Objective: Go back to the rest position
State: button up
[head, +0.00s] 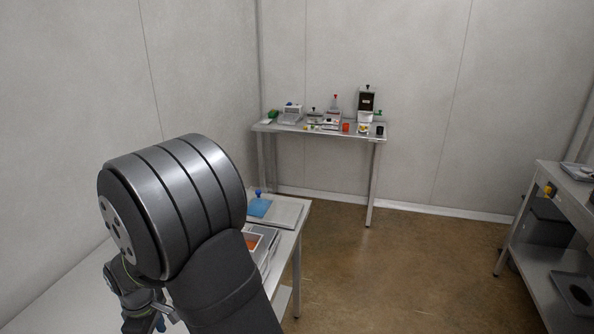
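My arm fills the lower left of the head view, with a big dark grey ribbed joint in front. Part of what looks like my gripper (140,300) shows below and behind that joint, low at the left over the near white table (60,304). Its fingertips are mostly hidden, so I cannot tell whether it is open or shut, or whether it holds anything. A small blue part shows beside it at the bottom edge.
On the near table, a pale tray (290,213) carries a blue item (260,208), and a grey container (265,245) with orange inside stands close to my arm. A back table (277,127) holds several small devices. A shelf unit (545,268) stands right. The brown floor (400,270) between is clear.

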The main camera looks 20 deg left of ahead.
jog(key=w+d+r, duration=0.6)
jog(key=d, duration=0.3)
jog(key=w+d+r, duration=0.4)
jog(key=w+r, duration=0.1)
jog(key=w, duration=0.4)
jog(key=w+d+r, duration=0.4)
jog(key=w, duration=0.5)
jog(key=w+d+r, duration=0.4)
jog(key=w+r, duration=0.1)
jog(key=w, duration=0.4)
jog(key=a+f, duration=0.4)
jog(key=a, duration=0.3)
jog(key=shift+s, duration=0.4)
